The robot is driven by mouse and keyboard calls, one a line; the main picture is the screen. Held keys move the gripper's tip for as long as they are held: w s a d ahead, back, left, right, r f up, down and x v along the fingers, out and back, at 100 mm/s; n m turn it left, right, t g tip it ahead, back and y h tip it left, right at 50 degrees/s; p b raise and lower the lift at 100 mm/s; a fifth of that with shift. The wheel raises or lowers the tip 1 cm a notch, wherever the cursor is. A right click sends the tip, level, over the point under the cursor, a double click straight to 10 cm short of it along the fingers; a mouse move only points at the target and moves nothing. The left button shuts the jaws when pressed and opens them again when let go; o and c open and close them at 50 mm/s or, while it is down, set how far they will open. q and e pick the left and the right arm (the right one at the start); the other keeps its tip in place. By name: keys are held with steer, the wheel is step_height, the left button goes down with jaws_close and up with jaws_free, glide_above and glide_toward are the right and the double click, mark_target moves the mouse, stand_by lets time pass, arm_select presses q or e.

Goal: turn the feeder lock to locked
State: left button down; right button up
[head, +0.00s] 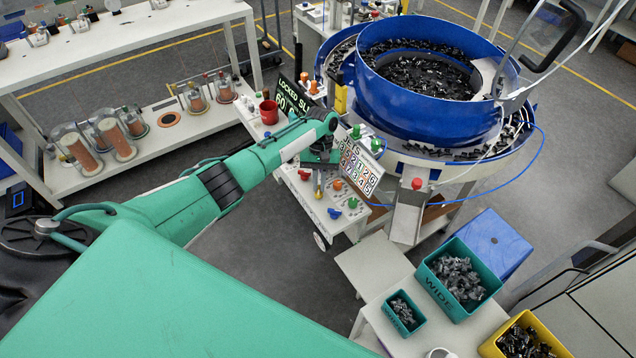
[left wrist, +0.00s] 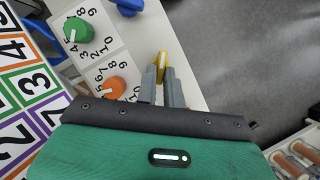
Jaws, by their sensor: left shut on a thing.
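My left gripper (head: 318,190) points down at the white control panel (head: 324,224) in front of the blue bowl feeder. In the left wrist view its two grey fingers (left wrist: 163,75) are closed on a small yellow handle (left wrist: 161,58), which stands between the fingertips. No label for this handle is readable, so I cannot confirm which control it is or its position. My arm and hand hide part of the panel. My right gripper is in neither view.
Close by on the panel are an orange knob (left wrist: 111,88), a green knob (left wrist: 79,30) and a blue knob (left wrist: 130,5). A red knob (head: 304,174) sits at left. The blue feeder bowl (head: 430,105) stands behind. Teal bins (head: 445,292) are front right.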

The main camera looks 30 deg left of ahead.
arm_select(q)
steer(key=shift+m+y, duration=0.3)
steer(key=shift+m, duration=0.4)
steer(key=shift+d, duration=0.1)
steer(key=c, duration=1.5)
jaws_free()
steer(key=shift+w+r, duration=0.1)
steer(key=shift+w+r, duration=0.15)
steer(key=shift+r, duration=0.15)
steer(key=shift+b+v, duration=1.5)
steer(key=shift+v, duration=5)
